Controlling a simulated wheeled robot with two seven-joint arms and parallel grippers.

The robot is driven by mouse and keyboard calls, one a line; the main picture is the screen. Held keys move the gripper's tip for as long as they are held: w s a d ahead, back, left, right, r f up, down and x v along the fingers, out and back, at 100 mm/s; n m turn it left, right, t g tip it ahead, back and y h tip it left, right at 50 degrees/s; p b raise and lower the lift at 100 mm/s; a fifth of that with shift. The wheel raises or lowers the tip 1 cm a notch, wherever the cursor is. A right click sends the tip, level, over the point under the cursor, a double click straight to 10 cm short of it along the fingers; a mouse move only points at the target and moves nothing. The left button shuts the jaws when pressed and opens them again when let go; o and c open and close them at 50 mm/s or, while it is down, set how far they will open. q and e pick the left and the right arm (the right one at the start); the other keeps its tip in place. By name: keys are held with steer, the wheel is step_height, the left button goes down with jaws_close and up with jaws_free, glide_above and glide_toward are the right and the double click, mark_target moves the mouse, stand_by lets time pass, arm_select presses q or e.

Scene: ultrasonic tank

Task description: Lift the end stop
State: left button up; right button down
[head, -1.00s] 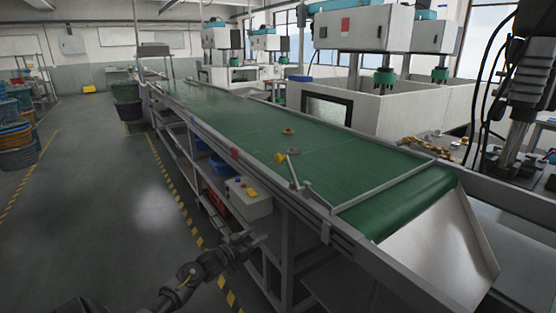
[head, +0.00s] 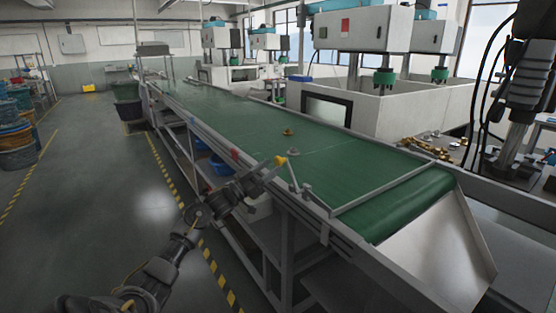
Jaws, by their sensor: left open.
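The end stop appears to be the pale bar (head: 385,187) lying low across the green belt near its right end. Beside the belt's near edge stands a small metal lever (head: 293,174) with a yellow knob (head: 281,160) at its upper left end. My left gripper (head: 275,169) is open, raised to the belt's near edge, with its fingertips right by the yellow knob. I cannot tell whether they touch it or surround it. My right gripper is out of view.
A small brass part (head: 288,132) lies on the green conveyor belt (head: 240,118). A metal chute (head: 440,245) slopes down from the belt's end. Brass parts (head: 420,143) lie on the far side. The control box under the near edge is mostly hidden by my left arm.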

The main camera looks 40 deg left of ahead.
mark_target(276, 163)
arm_select(q)
steer(key=shift+p+x, duration=0.35)
steer(key=shift+x, duration=1.75)
jaws_close()
